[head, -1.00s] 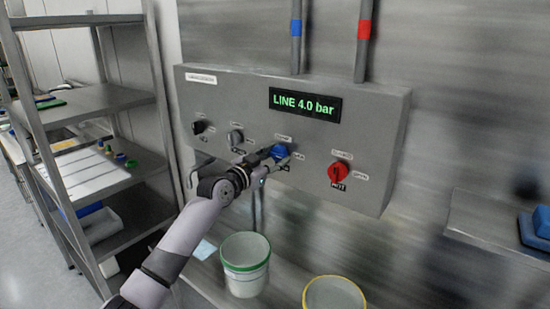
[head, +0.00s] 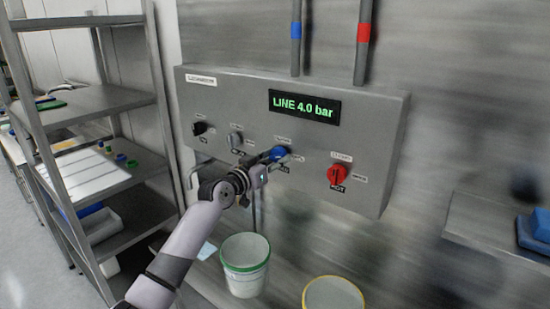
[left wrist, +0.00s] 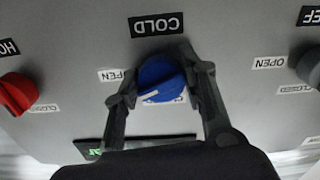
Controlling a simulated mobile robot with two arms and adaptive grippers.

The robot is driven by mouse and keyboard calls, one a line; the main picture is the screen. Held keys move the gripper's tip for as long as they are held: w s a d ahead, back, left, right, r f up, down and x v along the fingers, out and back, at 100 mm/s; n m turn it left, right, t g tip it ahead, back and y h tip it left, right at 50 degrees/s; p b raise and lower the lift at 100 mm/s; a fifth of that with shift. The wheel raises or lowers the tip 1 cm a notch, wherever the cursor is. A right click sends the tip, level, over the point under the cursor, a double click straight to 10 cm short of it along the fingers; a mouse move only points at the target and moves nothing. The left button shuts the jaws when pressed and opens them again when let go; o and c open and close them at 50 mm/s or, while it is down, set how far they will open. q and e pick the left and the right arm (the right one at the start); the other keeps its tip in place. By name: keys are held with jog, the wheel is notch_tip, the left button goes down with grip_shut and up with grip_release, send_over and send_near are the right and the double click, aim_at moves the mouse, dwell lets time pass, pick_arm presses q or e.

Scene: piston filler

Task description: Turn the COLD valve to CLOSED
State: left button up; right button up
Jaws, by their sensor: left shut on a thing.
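The COLD valve is a blue knob (head: 279,153) on the front of a grey panel, and it also shows in the left wrist view (left wrist: 160,76). Its COLD label (left wrist: 157,24) is above it in the wrist view, the OPEN label (left wrist: 116,75) to the left and the CLOSED label (left wrist: 165,99) below, partly covered. A small pale mark shows at the knob's lower left edge there. My left gripper (head: 276,157) has its two fingers (left wrist: 160,84) on either side of the knob, shut on it. My right gripper is not in view.
A red HOT knob (head: 338,175) is to the right on the panel (head: 230,100). Grey (head: 236,139) and black (head: 200,128) knobs are to the left. The display (head: 304,104) reads LINE 4.0 bar. Green-rimmed (head: 246,275) and yellow-rimmed (head: 333,295) buckets stand below.

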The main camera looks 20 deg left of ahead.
pick_arm(q)
jog(key=n+p, duration=0.1)
jog(key=n, duration=0.2)
jog(key=shift+d+r+n, duration=0.1)
jog(key=shift+n, duration=0.3)
jog(key=n+p, duration=0.1)
jog(key=n, duration=0.2)
jog(key=shift+r+n+p, duration=0.1)
jog(key=shift+n+p, duration=0.2)
jog(key=shift+p, duration=0.1)
jog(key=n+p, duration=0.2)
jog(key=n, duration=0.2)
jog(key=shift+d, duration=0.1)
jog(key=shift+n+p, duration=0.35)
jog(key=shift+n, duration=0.55)
jog(key=o, duration=1.1)
jog(key=shift+o, duration=0.3)
jog(key=shift+s, duration=0.1)
